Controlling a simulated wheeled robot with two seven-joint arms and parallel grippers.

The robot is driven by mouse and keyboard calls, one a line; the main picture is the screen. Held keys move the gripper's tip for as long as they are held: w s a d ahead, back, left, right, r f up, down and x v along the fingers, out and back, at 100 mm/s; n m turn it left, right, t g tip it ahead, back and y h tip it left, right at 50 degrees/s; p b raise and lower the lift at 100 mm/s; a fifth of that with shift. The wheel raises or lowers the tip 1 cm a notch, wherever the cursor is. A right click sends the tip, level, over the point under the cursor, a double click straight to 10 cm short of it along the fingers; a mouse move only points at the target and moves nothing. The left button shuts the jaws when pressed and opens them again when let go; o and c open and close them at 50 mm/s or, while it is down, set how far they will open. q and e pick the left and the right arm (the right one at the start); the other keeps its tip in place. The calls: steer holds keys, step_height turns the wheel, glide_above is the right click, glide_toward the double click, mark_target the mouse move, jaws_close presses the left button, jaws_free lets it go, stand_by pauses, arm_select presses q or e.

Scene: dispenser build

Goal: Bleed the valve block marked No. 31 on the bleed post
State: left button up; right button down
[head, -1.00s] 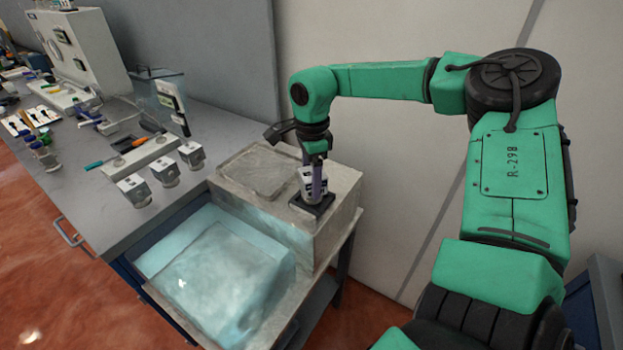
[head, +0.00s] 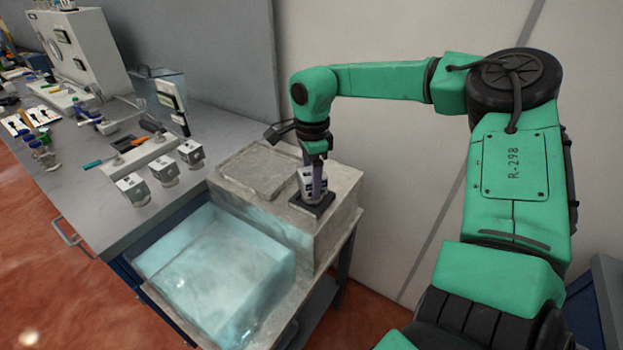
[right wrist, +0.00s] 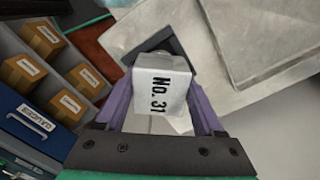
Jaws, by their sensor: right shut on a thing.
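The valve block marked No. 31 (right wrist: 160,88) is a white block with black lettering in the right wrist view. My right gripper (right wrist: 160,110) has its purple fingers on both sides of it and is shut on it. In the head view the block (head: 308,184) sits at the dark square base of the bleed post (head: 312,206), on the grey stone-like stand. The gripper (head: 318,180) is above it, pointing down. The fingers and block hide most of the post, so I cannot tell how the block is seated. My left gripper is not in view.
A translucent, bluish basin (head: 215,262) is in front of the stand (head: 330,228). Several similar white blocks (head: 163,170) stand on the grey bench (head: 95,200) to the left. The right wrist view shows shelves of labelled boxes (right wrist: 40,38) and a blue drawer (right wrist: 35,122).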

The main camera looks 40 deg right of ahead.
steer(key=shift+f+b, duration=0.3)
steer(key=shift+f, duration=0.05)
steer(key=shift+c, duration=1.4)
jaws_free()
steer(key=shift+s, duration=0.1)
step_height(320, 180, up, 11)
steer(key=p, duration=0.7)
steer(key=shift+r+p, duration=0.1)
steer(key=shift+p, duration=0.2)
